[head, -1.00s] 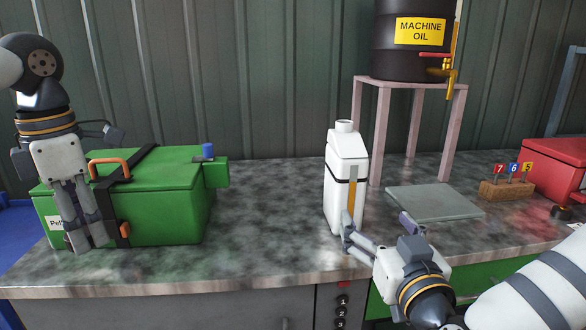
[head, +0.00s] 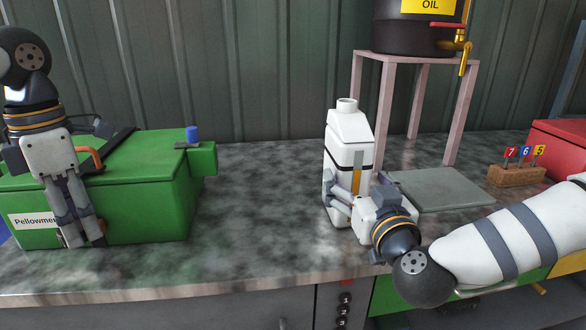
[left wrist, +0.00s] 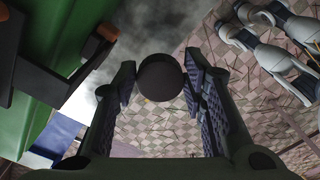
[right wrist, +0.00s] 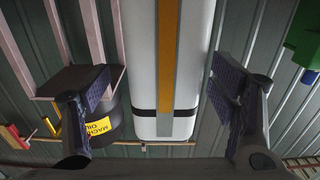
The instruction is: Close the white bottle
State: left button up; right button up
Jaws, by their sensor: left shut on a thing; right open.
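The white bottle (head: 347,140) stands upright on the worktop with a dark band and an orange stripe. Its neck (head: 347,104) shows no cap. My right gripper (head: 354,188) is open low at the bottle, and the right wrist view shows the bottle (right wrist: 168,70) between its spread fingers, with gaps at both sides. My left gripper (head: 84,238) points down in front of the green box. In the left wrist view it is shut on a dark round thing (left wrist: 160,77); whether this is a cap, I cannot tell.
The green box (head: 150,205) stands at the left, with a blue cap-like piece (head: 193,133) on its ledge. A grey plate (head: 437,189) lies right of the bottle, before the stand (head: 383,110) with the oil drum (head: 410,30). A numbered block (head: 515,175) is further right. The middle worktop is clear.

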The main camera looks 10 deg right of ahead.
jog(key=shift+w+r, duration=0.15)
pick_arm(q)
jog(key=shift+f, duration=0.25)
pick_arm(e)
jog(key=shift+w+a, duration=0.1)
jog(key=shift+w, duration=0.3)
pick_arm(q)
notch_tip(320, 180, down, 2)
jog(key=shift+w+b, duration=0.15)
jog(key=shift+b, duration=0.25)
pick_arm(e)
jog(key=w, duration=0.4)
jog(key=shift+w+a, duration=0.2)
jog(key=shift+a, duration=0.05)
jog(key=shift+c, duration=0.3)
